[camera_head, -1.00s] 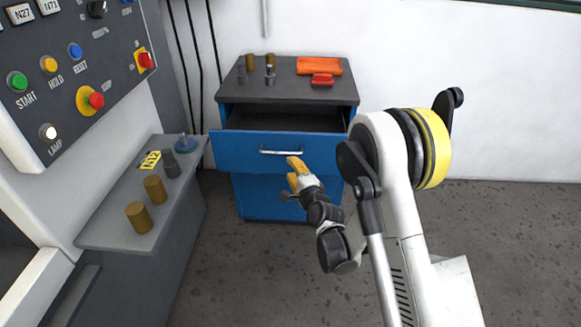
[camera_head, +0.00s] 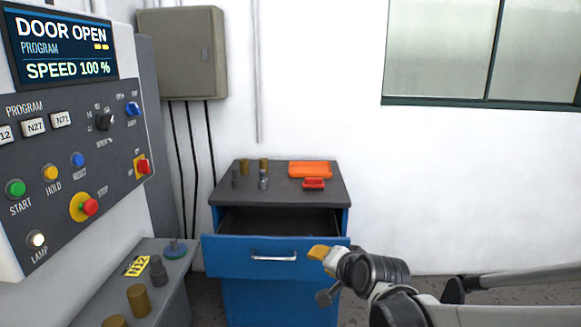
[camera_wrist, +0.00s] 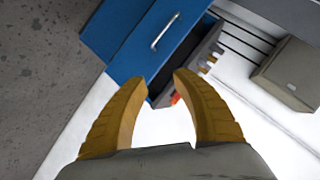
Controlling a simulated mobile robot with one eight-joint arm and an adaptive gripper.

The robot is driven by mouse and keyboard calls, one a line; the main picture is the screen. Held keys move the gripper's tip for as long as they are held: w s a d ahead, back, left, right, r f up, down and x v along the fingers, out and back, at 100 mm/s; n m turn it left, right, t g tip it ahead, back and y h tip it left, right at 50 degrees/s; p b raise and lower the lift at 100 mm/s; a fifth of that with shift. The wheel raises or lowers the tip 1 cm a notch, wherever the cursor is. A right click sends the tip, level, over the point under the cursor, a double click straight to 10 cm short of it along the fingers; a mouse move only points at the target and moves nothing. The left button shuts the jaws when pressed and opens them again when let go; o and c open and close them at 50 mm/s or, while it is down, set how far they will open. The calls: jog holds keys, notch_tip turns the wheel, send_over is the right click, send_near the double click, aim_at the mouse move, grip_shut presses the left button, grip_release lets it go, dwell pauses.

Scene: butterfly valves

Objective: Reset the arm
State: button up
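My gripper (camera_head: 318,253) is in front of the right side of the blue drawer cabinet (camera_head: 277,303) in the head view. In the wrist view its two yellow fingers (camera_wrist: 160,85) stand apart with nothing between them, so it is open and empty. The cabinet's top drawer (camera_head: 235,256) is pulled out and its dark inside shows. The drawer front also shows in the wrist view (camera_wrist: 140,58), beyond the fingers.
An orange item (camera_head: 310,169), a red item (camera_head: 313,184) and several small cylinders lie on the cabinet top. A control panel (camera_head: 70,165) and a grey ledge (camera_head: 170,295) with brass cylinders (camera_head: 138,300) stand at left. A grey box (camera_head: 183,52) hangs on the wall.

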jog(key=s+d+n+g+h, duration=0.1)
jog(key=s+d, duration=0.4)
jog(key=s, duration=0.7)
jog(key=s+d+n+g+h, duration=0.2)
jog(key=s+d+n, duration=0.3)
jog(key=s, duration=0.8)
jog(key=shift+s+d+f+g+h, duration=0.2)
jog(key=shift+d+f+g+h, duration=0.15)
jog(key=shift+d+g, duration=0.2)
